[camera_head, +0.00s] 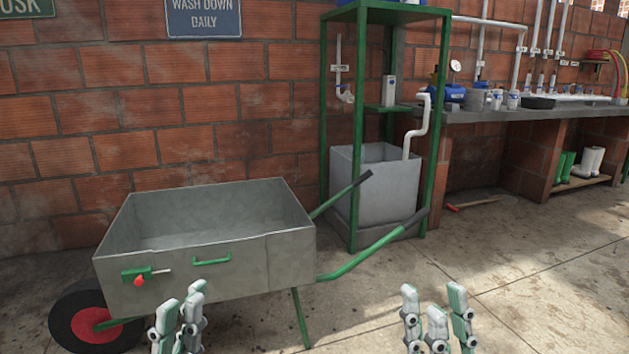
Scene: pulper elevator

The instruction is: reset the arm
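My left gripper (178,318) shows at the bottom left of the head view, in front of the wheelbarrow. Its pale green and grey fingers point up, with small gaps between them and nothing visible in them. My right gripper (437,316) shows at the bottom, right of centre, over the concrete floor. Its fingers point up and stand apart, with nothing between them. Both palms and arms are below the picture edge.
A grey wheelbarrow (205,263) with green handles stands close ahead at the left. Behind it are a green frame (436,130) and a grey tank (376,190) by the brick wall. A counter (540,114) runs along the right. Floor (540,280) at the right is clear.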

